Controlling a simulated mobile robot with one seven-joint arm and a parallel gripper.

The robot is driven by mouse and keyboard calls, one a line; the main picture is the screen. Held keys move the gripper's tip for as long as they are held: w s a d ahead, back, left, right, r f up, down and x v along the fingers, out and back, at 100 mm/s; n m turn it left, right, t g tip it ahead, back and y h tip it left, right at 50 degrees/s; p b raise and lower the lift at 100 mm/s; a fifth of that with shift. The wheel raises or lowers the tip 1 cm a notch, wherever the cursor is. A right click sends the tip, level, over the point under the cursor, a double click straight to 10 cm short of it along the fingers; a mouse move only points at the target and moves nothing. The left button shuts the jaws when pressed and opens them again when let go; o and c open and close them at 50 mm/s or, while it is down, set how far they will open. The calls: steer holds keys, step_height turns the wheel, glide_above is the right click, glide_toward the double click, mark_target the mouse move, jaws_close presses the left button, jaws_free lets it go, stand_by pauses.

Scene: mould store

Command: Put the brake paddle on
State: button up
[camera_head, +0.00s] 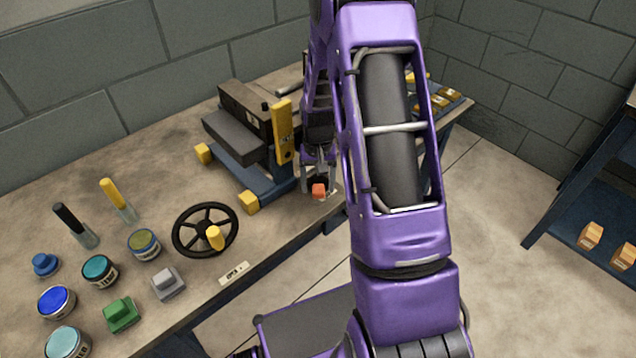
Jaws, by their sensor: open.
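A small orange-red piece (319,190), which looks like the brake paddle, shows at the table's front edge beside the blue wheeled truck (262,184). My gripper (319,183) points down over this piece with its jaws open, one finger on each side. I cannot tell whether the fingers touch it. The truck has yellow wheels or corner blocks and carries dark grey blocks (237,135). A yellow upright plate (282,131) stands at its right side. My arm hides part of the truck's right end.
A black handwheel (206,230) with a yellow knob lies left of the truck, near a white label (234,273). Paint pots, coloured stamps and two upright handles stand at the left of the table (160,175). A blue shelf (572,200) with orange boxes stands right.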

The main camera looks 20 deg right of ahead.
mark_target(318, 187)
step_height(318, 187, up, 17)
steer(key=p, duration=0.2)
steer(key=shift+r, duration=0.2)
stand_by(0.4)
